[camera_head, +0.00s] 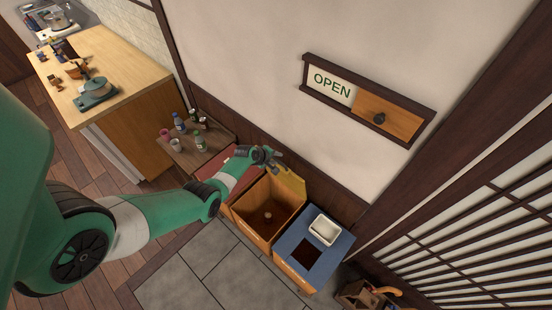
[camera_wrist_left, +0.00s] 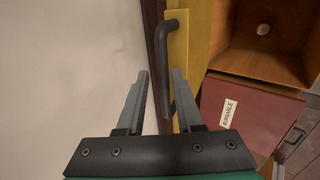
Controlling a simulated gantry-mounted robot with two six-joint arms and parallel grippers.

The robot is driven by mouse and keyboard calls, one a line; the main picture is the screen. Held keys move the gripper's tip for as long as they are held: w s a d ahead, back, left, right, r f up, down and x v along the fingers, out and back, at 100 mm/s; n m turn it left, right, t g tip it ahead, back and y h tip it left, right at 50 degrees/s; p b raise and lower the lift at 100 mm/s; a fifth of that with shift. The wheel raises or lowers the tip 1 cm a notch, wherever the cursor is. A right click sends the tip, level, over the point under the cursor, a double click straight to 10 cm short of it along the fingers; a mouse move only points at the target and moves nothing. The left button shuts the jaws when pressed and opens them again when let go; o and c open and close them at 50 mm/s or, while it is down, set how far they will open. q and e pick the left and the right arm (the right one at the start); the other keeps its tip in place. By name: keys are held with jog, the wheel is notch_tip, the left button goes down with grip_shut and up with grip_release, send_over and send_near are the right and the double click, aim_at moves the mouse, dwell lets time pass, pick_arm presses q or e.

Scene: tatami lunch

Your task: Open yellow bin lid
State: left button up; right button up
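The yellow bin (camera_head: 248,232) stands against the wall between a red bin and a blue bin, and its inside is exposed. Its yellow lid (camera_head: 291,184) is raised on the wall side. In the left wrist view, the lid (camera_wrist_left: 202,35) carries a dark bar handle (camera_wrist_left: 161,50), and the open bin's inside (camera_wrist_left: 265,35) shows to the right. My left gripper (camera_head: 280,163) is beside the raised lid. In the wrist view, its two fingers (camera_wrist_left: 160,85) are apart, with the handle's lower end appearing between them; contact cannot be told. My right gripper is out of view.
The red bin (camera_wrist_left: 250,105), labelled BURNABLE, is beside the yellow one. The blue bin (camera_head: 338,247) has a white container (camera_head: 324,229) on top. A low table (camera_head: 190,155) with bottles stands left of the bins. The wall is close behind the lid.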

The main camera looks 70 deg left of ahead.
pick_arm(q)
jog(key=shift+s+d+f, duration=0.15)
jog(key=shift+f, duration=0.05)
jog(key=shift+s+d+r+p, duration=0.1)
jog(key=shift+s+r+p, duration=0.1)
jog(key=shift+r+p, duration=0.15)
jog(key=p+v, duration=0.6)
jog(key=v, duration=0.4)
jog(key=shift+r, duration=0.4)
jog(key=shift+s, duration=0.1)
